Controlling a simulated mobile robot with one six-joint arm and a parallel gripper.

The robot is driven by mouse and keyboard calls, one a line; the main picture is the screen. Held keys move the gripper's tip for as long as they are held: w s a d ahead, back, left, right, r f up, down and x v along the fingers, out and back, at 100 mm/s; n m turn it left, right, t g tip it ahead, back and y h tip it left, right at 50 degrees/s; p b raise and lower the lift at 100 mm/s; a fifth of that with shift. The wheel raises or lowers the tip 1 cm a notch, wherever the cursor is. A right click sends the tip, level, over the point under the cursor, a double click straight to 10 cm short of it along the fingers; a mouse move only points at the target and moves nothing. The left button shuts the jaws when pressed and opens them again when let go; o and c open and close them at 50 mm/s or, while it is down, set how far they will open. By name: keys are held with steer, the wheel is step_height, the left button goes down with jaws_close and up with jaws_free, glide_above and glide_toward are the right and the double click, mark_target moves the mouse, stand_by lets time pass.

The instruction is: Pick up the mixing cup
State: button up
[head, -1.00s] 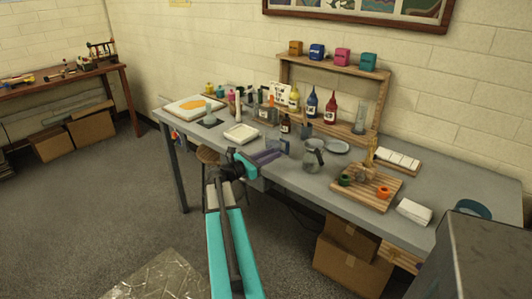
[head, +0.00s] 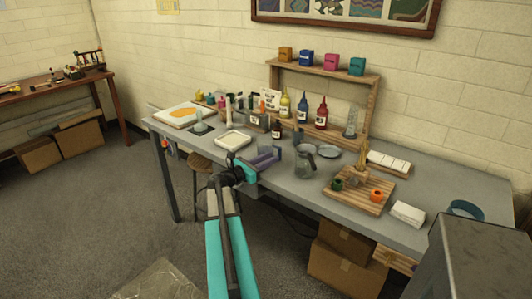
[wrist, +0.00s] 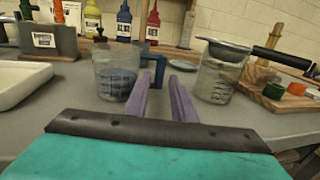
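The mixing cup appears to be the clear cup (wrist: 115,75) with graduation marks and a blue handle (wrist: 160,67), standing upright on the grey table. In the head view the cup (head: 264,148) is small and partly hidden behind my gripper. My gripper (wrist: 159,80) has two purple fingers, spread apart and pointing at the handle. The left finger overlaps the cup's right edge in the wrist view, and the handle shows in the gap between the fingers. I cannot tell whether they touch it. In the head view my gripper (head: 266,160) is over the table's front edge.
A glass jug (wrist: 213,82) stands close right of the fingers. A white tray (wrist: 20,82) is at left. Several ink bottles (head: 303,110) stand behind. A wooden board (head: 360,198) with small pots lies further right.

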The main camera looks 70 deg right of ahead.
steer(key=shift+p+x, duration=0.3)
steer(key=shift+x, duration=1.85)
steer(key=shift+p+x, duration=0.55)
steer(key=shift+x, duration=2.25)
jaws_close()
